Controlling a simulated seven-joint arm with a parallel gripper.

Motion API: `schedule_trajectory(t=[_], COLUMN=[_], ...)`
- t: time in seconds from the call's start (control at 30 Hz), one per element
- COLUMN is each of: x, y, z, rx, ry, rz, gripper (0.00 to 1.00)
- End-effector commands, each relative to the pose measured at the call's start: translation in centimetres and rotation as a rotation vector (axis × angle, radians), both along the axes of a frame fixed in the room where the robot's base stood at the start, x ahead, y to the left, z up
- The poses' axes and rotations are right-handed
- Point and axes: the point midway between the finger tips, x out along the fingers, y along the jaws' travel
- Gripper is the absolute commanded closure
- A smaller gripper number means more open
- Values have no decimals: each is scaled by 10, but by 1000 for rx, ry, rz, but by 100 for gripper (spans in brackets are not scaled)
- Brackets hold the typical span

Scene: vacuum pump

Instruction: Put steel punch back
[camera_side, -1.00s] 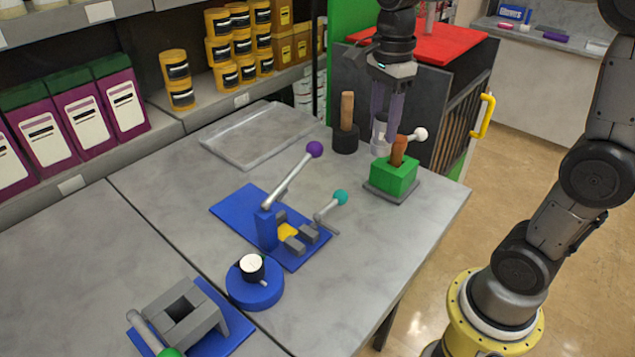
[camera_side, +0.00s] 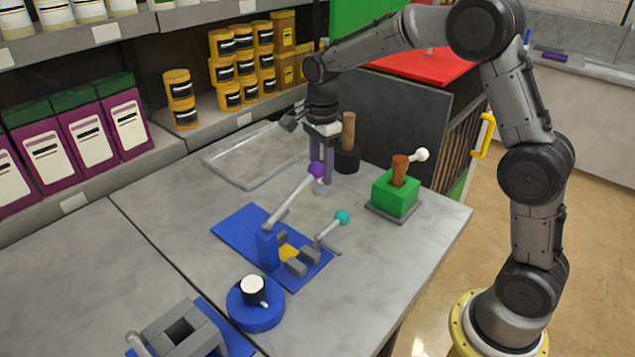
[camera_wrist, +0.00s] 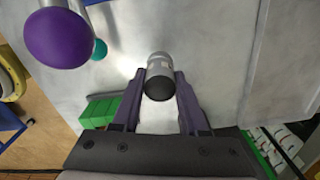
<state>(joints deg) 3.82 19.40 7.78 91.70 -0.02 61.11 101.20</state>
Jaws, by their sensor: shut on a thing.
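My gripper (camera_side: 321,178) points down over the table behind the blue press. It is shut on the steel punch (camera_side: 320,189), a short silver cylinder just below the fingertips. In the wrist view the punch (camera_wrist: 159,66) sits between the purple fingers (camera_wrist: 158,88), with its dark round end toward the camera. In the side view it is small and partly hidden by the fingers, and I cannot tell whether it touches the table.
The blue press (camera_side: 267,250) has a lever with a purple ball (camera_side: 316,169) close to my fingers. A black holder with a wooden handle (camera_side: 348,131) stands just behind. The green block (camera_side: 395,196) is to the right, the clear tray (camera_side: 232,178) to the left.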

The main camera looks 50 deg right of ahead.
Motion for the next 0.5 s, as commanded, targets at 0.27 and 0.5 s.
schedule_trajectory(t=[0.27, 0.5], x=[12, 12], y=[-1, -1], z=[-24, -44], rx=[1, 0], ry=[2, -1], rz=[0, 0], gripper=[100, 100])
